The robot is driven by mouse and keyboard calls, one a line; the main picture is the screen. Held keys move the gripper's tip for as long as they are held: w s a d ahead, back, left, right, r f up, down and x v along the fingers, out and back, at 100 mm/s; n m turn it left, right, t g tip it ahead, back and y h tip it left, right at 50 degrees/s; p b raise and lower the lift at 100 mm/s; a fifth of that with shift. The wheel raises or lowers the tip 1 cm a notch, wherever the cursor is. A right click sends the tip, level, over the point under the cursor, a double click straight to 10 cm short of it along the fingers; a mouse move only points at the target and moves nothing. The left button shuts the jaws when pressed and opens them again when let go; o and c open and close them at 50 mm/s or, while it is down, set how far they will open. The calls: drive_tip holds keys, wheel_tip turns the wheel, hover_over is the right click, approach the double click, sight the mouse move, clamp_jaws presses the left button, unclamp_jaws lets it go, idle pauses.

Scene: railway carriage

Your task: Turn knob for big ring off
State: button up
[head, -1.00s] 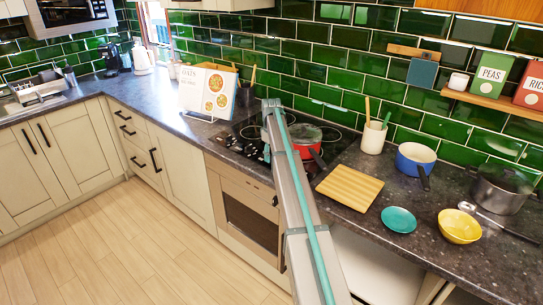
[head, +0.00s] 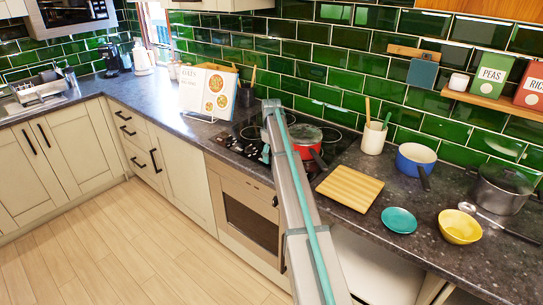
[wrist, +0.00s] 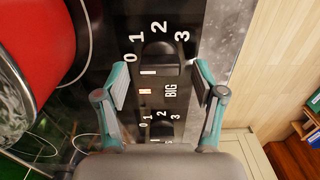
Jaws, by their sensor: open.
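A black knob (wrist: 160,58) stands on the dark control panel in the wrist view, with the figures 0 to 3 around it. In the head view my arm covers part of the stove (head: 248,143).
A red pot (wrist: 30,45) stands close to the left of the panel; it also shows on the stove in the head view (head: 309,147). A wooden board (head: 350,187) lies to the right of the stove. A cookbook (head: 208,92) stands to its left.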

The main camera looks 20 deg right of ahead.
drive_tip(key=shift+r, duration=0.1)
wheel_tip(320, 180, up, 12)
idle(0.5)
